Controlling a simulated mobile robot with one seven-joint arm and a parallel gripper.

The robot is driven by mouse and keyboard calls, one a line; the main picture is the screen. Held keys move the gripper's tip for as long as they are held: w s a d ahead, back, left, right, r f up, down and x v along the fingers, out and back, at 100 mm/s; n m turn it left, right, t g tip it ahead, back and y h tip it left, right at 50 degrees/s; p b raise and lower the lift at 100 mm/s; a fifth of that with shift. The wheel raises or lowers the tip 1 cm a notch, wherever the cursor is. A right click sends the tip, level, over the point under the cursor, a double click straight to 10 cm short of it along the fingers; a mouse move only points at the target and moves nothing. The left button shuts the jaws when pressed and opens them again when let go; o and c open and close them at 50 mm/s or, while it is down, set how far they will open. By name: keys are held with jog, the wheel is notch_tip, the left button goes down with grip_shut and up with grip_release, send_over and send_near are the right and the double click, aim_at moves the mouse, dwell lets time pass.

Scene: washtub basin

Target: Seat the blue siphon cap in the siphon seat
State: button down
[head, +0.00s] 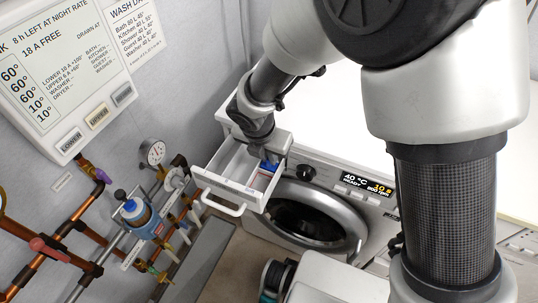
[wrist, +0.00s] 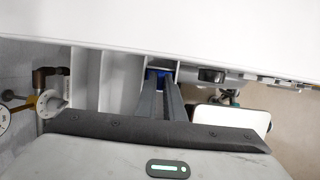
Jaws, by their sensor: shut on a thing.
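The blue siphon cap (head: 268,166) is at the tips of my gripper (head: 264,158), in the right part of the open white detergent drawer (head: 228,186). My gripper reaches down into the drawer from above and is shut on the cap. In the wrist view, the blue cap (wrist: 153,72) shows only in part at the far end of the two dark fingers (wrist: 160,84). The siphon seat is hidden; I cannot tell whether the cap touches it.
The drawer sticks out from the washing machine (head: 330,180), above its round door (head: 305,215). Drawer walls stand close beside my fingers. Copper pipes (head: 75,222), a pressure gauge (head: 152,152) and a blue-topped canister (head: 133,210) are at left.

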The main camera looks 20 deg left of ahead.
jog(key=c, duration=1.9)
grip_release()
jog(key=shift+f, duration=0.1)
jog(key=shift+o, duration=0.2)
jog(key=shift+s+r+p, duration=0.1)
jog(key=shift+r+p, duration=0.2)
jog(key=shift+r, duration=0.35)
jog(key=p+v, duration=0.2)
jog(key=v, duration=0.9)
jog(key=shift+p, duration=0.4)
jog(key=shift+s, duration=0.1)
